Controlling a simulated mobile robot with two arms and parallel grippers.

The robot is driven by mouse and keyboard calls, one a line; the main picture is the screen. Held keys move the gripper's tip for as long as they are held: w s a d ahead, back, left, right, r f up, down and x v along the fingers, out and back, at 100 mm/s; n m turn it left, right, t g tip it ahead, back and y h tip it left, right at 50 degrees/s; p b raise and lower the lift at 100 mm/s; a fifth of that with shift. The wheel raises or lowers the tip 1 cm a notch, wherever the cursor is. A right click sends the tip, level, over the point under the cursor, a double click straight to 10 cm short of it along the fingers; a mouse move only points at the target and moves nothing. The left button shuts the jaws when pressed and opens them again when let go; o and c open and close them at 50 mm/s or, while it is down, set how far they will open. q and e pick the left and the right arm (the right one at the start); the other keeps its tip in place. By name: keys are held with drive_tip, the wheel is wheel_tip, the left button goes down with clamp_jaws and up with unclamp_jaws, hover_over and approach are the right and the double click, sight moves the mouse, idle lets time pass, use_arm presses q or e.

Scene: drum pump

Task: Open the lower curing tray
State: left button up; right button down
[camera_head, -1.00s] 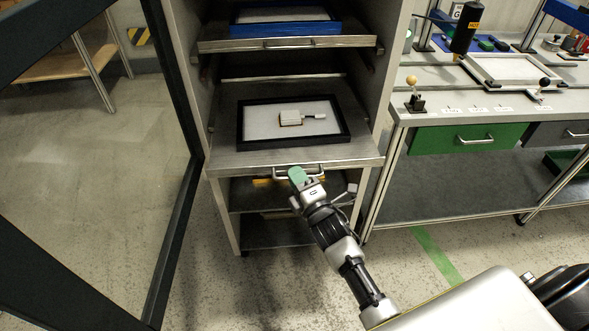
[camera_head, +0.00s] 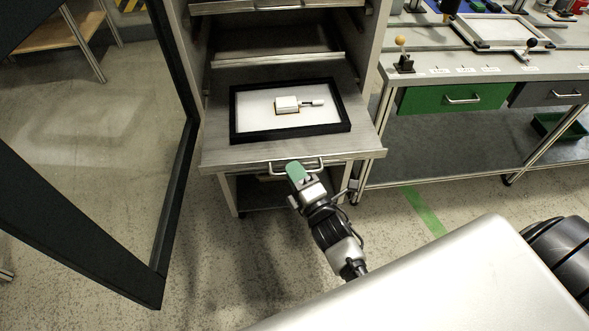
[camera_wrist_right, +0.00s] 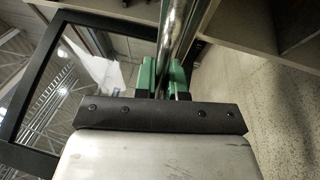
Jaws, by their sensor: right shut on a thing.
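The lower curing tray (camera_head: 215,154) is a grey metal pull-out shelf, drawn well forward out of the cabinet. A black-framed white panel (camera_head: 240,137) with a small white part (camera_head: 287,104) on it lies on the tray. A bar handle (camera_head: 312,165) is on the tray's front edge. My right gripper (camera_head: 297,173) has green fingers at the left part of this handle. In the right wrist view the green fingers (camera_wrist_right: 163,80) are closed around the metal bar (camera_wrist_right: 175,35). My left gripper is not in view.
An open dark-framed door (camera_head: 178,190) stands to the left of the cabinet. A workbench with a green drawer (camera_head: 455,97) stands to the right. An upper shelf (camera_head: 270,5) shows at the top edge.

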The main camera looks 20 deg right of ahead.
drive_tip(key=c, duration=1.5)
unclamp_jaws()
drive_tip(key=shift+s, duration=0.1)
drive_tip(key=b+v, duration=0.1)
drive_tip(key=v, duration=0.9)
drive_tip(key=shift+s+f+b, duration=0.1)
drive_tip(key=shift+s+b, duration=0.2)
drive_tip(key=shift+b, duration=0.1)
drive_tip(key=s+f+m+g, duration=0.3)
drive_tip(key=f, duration=0.7)
drive_tip(key=s+a+f+m+g+h, duration=0.1)
drive_tip(key=s+f+m+g, duration=0.25)
drive_tip(key=f, duration=0.55)
drive_tip(key=s+f+m+g, duration=0.2)
drive_tip(key=f+m+g, duration=0.15)
drive_tip(key=f, duration=0.65)
drive_tip(key=s+d+f+m+g, duration=0.1)
drive_tip(key=s+f+m+g, duration=0.1)
drive_tip(key=s, duration=0.5)
drive_tip(key=s+d+f+m+g+h, duration=0.1)
drive_tip(key=s+d+f+m+g, duration=0.1)
drive_tip(key=s+f, duration=0.5)
drive_tip(key=s+d+f+m+g, duration=0.2)
drive_tip(key=s+f+m+g, duration=0.1)
drive_tip(key=s, duration=0.4)
wheel_tip(320, 180, down, 2)
drive_tip(key=shift+f+m+g+p, duration=0.2)
drive_tip(key=shift+m+g+p, duration=0.15)
drive_tip(key=shift+g, duration=0.55)
